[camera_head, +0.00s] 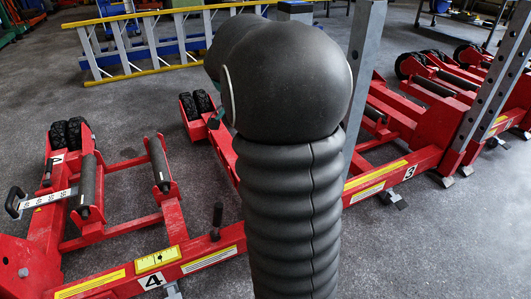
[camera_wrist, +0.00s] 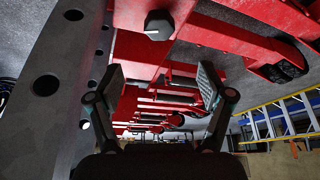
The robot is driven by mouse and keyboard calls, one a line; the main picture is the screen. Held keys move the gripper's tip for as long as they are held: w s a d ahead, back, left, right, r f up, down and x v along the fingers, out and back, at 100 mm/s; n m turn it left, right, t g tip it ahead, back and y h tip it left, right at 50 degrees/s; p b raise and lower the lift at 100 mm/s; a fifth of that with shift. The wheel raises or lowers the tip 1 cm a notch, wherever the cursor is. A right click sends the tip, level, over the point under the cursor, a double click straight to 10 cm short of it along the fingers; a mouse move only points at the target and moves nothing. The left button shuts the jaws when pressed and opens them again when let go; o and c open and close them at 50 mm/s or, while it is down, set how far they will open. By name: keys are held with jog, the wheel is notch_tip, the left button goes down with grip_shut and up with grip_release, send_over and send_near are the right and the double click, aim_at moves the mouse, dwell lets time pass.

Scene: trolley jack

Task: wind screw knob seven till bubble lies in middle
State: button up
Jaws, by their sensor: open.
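A black faceted knob (camera_wrist: 158,26) shows on a red frame part at the top of the wrist view. I see no number on it, so I cannot tell if it is knob seven. My gripper (camera_wrist: 161,84) is open and empty, its two fingers spread wide below the knob in the picture and apart from it.
Red trolley jacks marked 4 (camera_head: 215,259) and 3 (camera_head: 405,174) stand on the grey floor. A grey perforated post (camera_wrist: 58,85) runs close along the left of the wrist view. Bare floor (camera_head: 450,245) shows at front right.

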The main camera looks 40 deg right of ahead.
jog(key=b+x, duration=0.1)
jog(key=x, duration=1.2)
jog(key=shift+s+b, duration=0.15)
jog(key=shift+b, duration=0.2)
jog(key=shift+a, duration=0.1)
jog(key=c, duration=1.2)
jog(key=shift+o, duration=0.2)
jog(key=shift+f+n, duration=0.1)
jog(key=shift+n, duration=0.2)
jog(key=shift+n+t+y, duration=0.3)
jog(key=shift+n+t, duration=0.4)
jog(key=shift+n, duration=1.1)
jog(key=o, duration=1.2)
jog(key=shift+c, duration=0.2)
